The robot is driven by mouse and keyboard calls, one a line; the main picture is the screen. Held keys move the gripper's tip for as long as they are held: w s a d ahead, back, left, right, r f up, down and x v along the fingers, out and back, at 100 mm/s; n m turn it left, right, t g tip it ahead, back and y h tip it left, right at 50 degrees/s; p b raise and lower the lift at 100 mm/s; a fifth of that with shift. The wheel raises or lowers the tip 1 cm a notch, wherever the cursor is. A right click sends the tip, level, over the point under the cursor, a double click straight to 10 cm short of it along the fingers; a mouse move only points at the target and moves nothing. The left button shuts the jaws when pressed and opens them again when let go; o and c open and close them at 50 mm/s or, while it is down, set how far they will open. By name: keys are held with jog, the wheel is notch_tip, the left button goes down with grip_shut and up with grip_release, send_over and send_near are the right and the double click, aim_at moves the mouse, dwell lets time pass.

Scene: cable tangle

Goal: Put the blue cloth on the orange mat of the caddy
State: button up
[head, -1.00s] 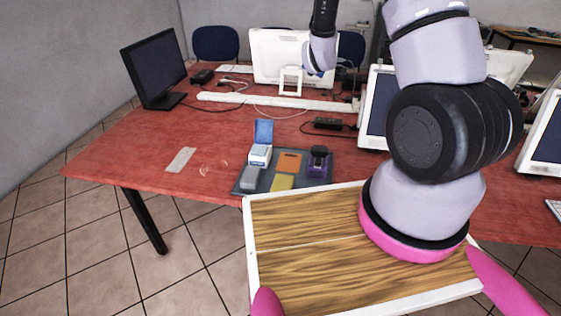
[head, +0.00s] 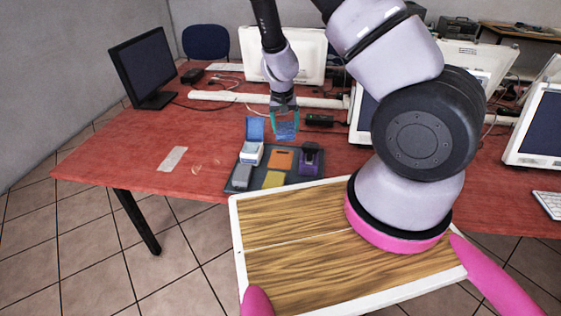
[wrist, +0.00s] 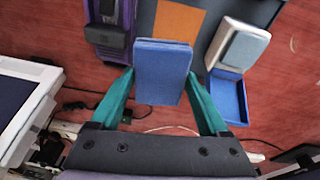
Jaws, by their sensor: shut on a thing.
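A folded blue cloth (head: 286,131) is held by my gripper (head: 285,118) above the far side of the caddy (head: 262,184), which is a dark grey tray on the red table. In the wrist view the cloth (wrist: 162,72) sits between the two green fingers of my gripper (wrist: 162,88). The orange mat (head: 281,159) lies flat in the caddy, in front of the cloth in the head view. The orange mat also shows in the wrist view (wrist: 178,22), partly hidden by the cloth.
The caddy also holds a white box with an open blue lid (head: 251,153), a purple device (head: 310,159), a grey block (head: 242,176) and a yellow mat (head: 273,179). A black power block (head: 319,120) and monitors stand behind. The table left of the caddy is mostly clear.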

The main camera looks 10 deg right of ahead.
jog(key=shift+s+a+f+m+y, duration=0.15)
jog(key=shift+s+a+m, duration=0.15)
jog(key=shift+a, duration=0.2)
jog(key=shift+s+a+f+m+y, duration=0.15)
jog(key=shift+s+a+m, duration=0.15)
jog(key=shift+a, duration=0.15)
send_over(281, 160)
jog(key=f, duration=0.5)
jog(key=shift+s+a, duration=0.15)
jog(key=shift+s, duration=0.15)
jog(key=shift+s+d+f, duration=0.1)
jog(key=shift+s+f, duration=0.05)
jog(key=shift+f, duration=0.35)
jog(key=shift+s+d+f, duration=0.1)
jog(key=shift+f, duration=0.4)
jog(key=shift+w+a+f, duration=0.1)
jog(key=shift+w+f, duration=0.15)
jog(key=shift+a+f, duration=0.15)
jog(key=shift+f, duration=1.1)
jog(key=o, duration=1.1)
jog(key=shift+c, duration=0.2)
